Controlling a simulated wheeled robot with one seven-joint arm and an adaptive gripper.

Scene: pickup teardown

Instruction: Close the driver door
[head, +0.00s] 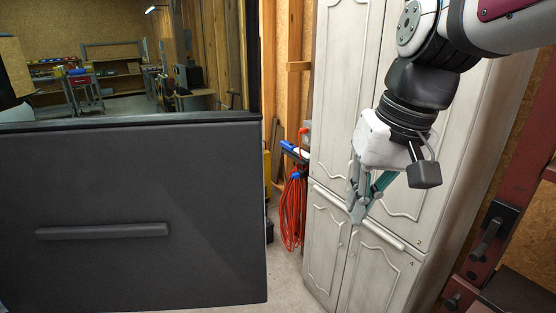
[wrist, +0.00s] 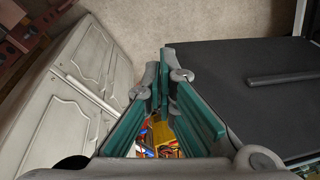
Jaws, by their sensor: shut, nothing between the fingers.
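The driver door (head: 150,200) fills the left of the head view. It is a dark grey panel with a long horizontal armrest or handle bar (head: 102,231) and a window opening above. In the wrist view the door (wrist: 240,110) lies on the right, with its bar (wrist: 288,75) near the right edge. My gripper (head: 357,218) is right of the door's edge, apart from it, in front of the cabinet. Its fingers point down and are shut with nothing between them. In the wrist view the gripper (wrist: 165,85) shows its fingertips near the door's edge.
A whitish wooden cabinet (head: 330,240) stands behind my gripper and also shows in the wrist view (wrist: 70,110). A coiled orange-red cord (head: 293,208) hangs between door and cabinet. A dark red frame (head: 505,190) is at the right. Bare floor (head: 286,280) shows between door and cabinet.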

